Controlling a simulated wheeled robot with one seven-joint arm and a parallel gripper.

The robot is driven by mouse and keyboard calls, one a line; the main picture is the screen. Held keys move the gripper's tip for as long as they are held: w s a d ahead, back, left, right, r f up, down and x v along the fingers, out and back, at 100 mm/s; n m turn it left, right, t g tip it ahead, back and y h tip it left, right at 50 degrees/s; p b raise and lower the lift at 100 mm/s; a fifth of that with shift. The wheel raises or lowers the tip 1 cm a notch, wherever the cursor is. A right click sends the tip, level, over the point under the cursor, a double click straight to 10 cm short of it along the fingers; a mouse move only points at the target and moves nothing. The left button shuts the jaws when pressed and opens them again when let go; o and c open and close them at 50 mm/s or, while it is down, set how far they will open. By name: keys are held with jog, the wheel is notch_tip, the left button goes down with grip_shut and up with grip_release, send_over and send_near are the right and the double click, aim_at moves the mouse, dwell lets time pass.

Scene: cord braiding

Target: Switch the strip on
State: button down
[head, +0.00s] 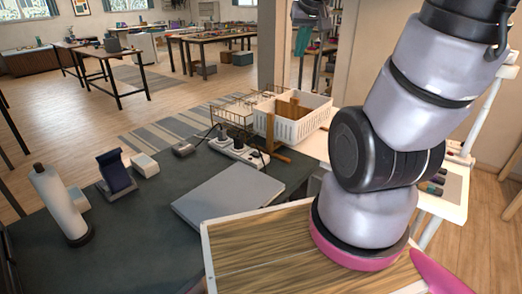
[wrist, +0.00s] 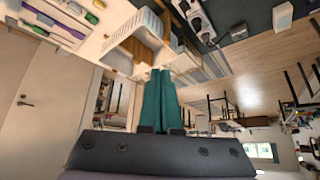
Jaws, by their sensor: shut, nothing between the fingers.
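The power strip (head: 238,153) is a white bar with dark plugs in it, lying on the dark table behind the closed grey laptop-like slab. It also shows near the top of the wrist view (wrist: 197,20), where the picture is upside down. Its switch is too small to make out. My gripper (wrist: 160,73) shows in the wrist view as two teal fingers pressed together, with nothing between them. It is apart from the strip.
A flat grey slab (head: 228,198) lies in front of the strip. A white basket (head: 297,128) and wire rack stand behind it. A wooden-topped board (head: 262,245) is nearest, under my arm. A paper roll (head: 58,203) and phone stand (head: 116,174) are at left.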

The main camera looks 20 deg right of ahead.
jog(key=w+d+f+n+y, duration=0.1)
jog(key=w+f+n, duration=0.2)
jog(key=w+f, duration=0.6)
jog(key=w+d+f+n+y, duration=0.1)
jog(key=w+f+n, duration=0.35)
jog(key=f, duration=0.75)
jog(key=a+f+n+y, duration=0.1)
jog(key=a+f+y, duration=0.2)
jog(key=f, duration=0.6)
jog(key=shift+w+a+g, duration=0.3)
jog(key=shift+w+a, duration=0.05)
jog(key=shift+w, duration=0.1)
jog(key=shift+n, duration=0.25)
send_over(257, 153)
jog(key=s+d, duration=0.1)
jog(key=s, duration=0.1)
notch_tip(257, 153, down, 8)
jog(key=shift+s+r, duration=0.1)
jog(key=shift+r, duration=0.15)
notch_tip(257, 153, down, 3)
jog(key=shift+f, duration=0.2)
jog(key=shift+d+f, duration=0.1)
jog(key=shift+f, duration=0.35)
